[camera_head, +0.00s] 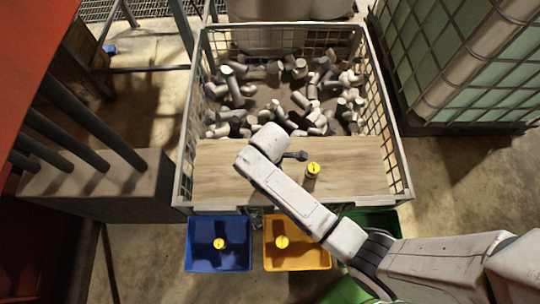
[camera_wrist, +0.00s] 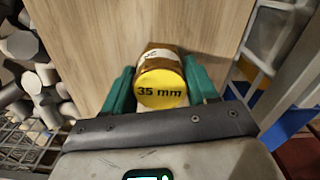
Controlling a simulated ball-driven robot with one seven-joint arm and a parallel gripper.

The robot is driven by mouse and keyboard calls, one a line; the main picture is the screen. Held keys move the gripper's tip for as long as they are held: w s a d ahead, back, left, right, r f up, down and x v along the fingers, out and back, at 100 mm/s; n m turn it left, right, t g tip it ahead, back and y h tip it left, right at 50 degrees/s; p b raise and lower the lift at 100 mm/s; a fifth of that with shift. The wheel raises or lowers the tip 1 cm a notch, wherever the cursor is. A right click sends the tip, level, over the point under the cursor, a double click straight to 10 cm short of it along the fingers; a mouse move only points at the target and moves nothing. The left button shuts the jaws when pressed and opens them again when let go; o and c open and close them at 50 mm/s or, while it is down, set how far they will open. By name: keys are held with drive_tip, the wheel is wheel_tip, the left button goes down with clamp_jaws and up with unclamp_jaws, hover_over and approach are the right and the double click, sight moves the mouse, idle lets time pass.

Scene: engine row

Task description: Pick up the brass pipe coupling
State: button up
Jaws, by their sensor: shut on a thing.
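The brass pipe coupling (camera_wrist: 160,58) shows in the wrist view, with a brown-brass side, a pale label and a yellow end marked "35 mm". My gripper (camera_wrist: 160,77) is shut on it, with one teal finger on each side. The wooden board (camera_wrist: 105,35) is behind it; I cannot tell whether the coupling touches the board.
In front are a blue bin (camera_head: 200,262) and an orange bin (camera_head: 290,262), each holding a yellow-topped piece, and a green bin (camera_head: 385,220) partly hidden by my arm.

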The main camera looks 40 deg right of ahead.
drive_tip(key=c, duration=0.5)
drive_tip(key=shift+o, duration=0.2)
drive_tip(key=shift+r, duration=0.45)
wheel_tip(320, 180, up, 2)
drive_tip(key=shift+r, duration=0.2)
drive_tip(key=s+a+r, duration=0.2)
drive_tip(key=s+r, duration=0.3)
drive_tip(key=s, duration=0.1)
drive_tip(key=s+a+r, duration=0.2)
drive_tip(key=s+r, duration=0.2)
drive_tip(key=s, duration=0.3)
drive_tip(key=shift+a+r, duration=0.35)
drive_tip(key=shift+a, duration=0.05)
